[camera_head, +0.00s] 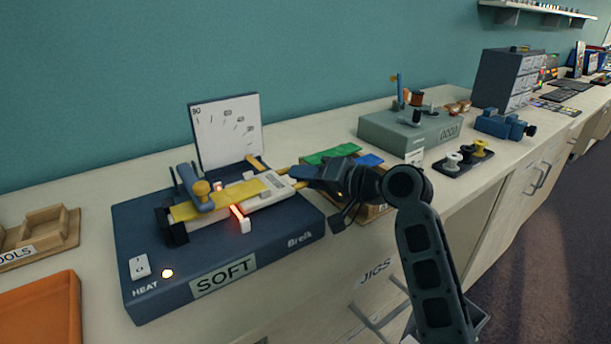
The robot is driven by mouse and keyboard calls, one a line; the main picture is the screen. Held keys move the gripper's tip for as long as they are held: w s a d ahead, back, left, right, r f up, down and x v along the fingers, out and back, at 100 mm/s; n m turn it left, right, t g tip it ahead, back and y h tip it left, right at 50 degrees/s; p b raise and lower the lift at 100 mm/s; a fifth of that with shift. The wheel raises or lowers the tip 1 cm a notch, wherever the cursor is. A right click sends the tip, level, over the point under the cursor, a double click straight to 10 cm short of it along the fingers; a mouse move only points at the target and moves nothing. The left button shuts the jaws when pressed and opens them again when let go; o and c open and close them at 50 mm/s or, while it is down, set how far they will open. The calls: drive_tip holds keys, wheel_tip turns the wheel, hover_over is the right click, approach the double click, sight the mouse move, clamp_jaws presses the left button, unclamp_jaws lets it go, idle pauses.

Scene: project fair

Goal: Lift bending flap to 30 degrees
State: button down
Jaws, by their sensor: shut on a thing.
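A dark blue bending machine (165,310) stands on the counter, with a lit "HEAT" lamp (167,273) and a "SOFT" sign (224,278) on its front. A yellow strip (230,200) lies across its white bed, with a glowing red-orange element (238,212) near its middle. A white angle board (226,130) stands behind. My gripper (305,176) is at the right end of the flap (272,193), shut on that end; the exact contact is small and partly hidden. The flap looks near flat.
An orange tray (42,312) and a wooden tools tray (38,240) are at left. A jigs box with green sheets (332,153) stands behind my gripper. A grey-green winding box (410,133), spools (467,157) and a blue vise (505,126) are farther right.

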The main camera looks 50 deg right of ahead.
drive_tip(key=shift+a+r+n+g+h+p, duration=0.1)
drive_tip(key=shift+r+n+g+h+p, duration=0.35)
drive_tip(key=shift+r+p, duration=0.85)
drive_tip(key=shift+a+r+n+g+h+p, duration=0.15)
drive_tip(key=shift+r+n+p, duration=0.6)
drive_tip(key=shift+r+p, duration=0.5)
drive_tip(key=shift+w+a+r+n+h+p, duration=0.1)
drive_tip(key=shift+a+r+n+h+p, duration=0.3)
drive_tip(key=shift+r+p, duration=0.35)
drive_tip(key=shift+w+a+r+n+h+p, duration=0.1)
drive_tip(key=shift+r+n+h+p, duration=0.1)
drive_tip(key=shift+r+n+p, duration=0.4)
drive_tip(key=c, duration=1.1)
unclamp_jaws()
drive_tip(key=shift+a, duration=0.1)
drive_tip(key=v, duration=0.7)
drive_tip(key=shift+s+r+b, duration=0.3)
drive_tip(key=shift+r, duration=0.05)
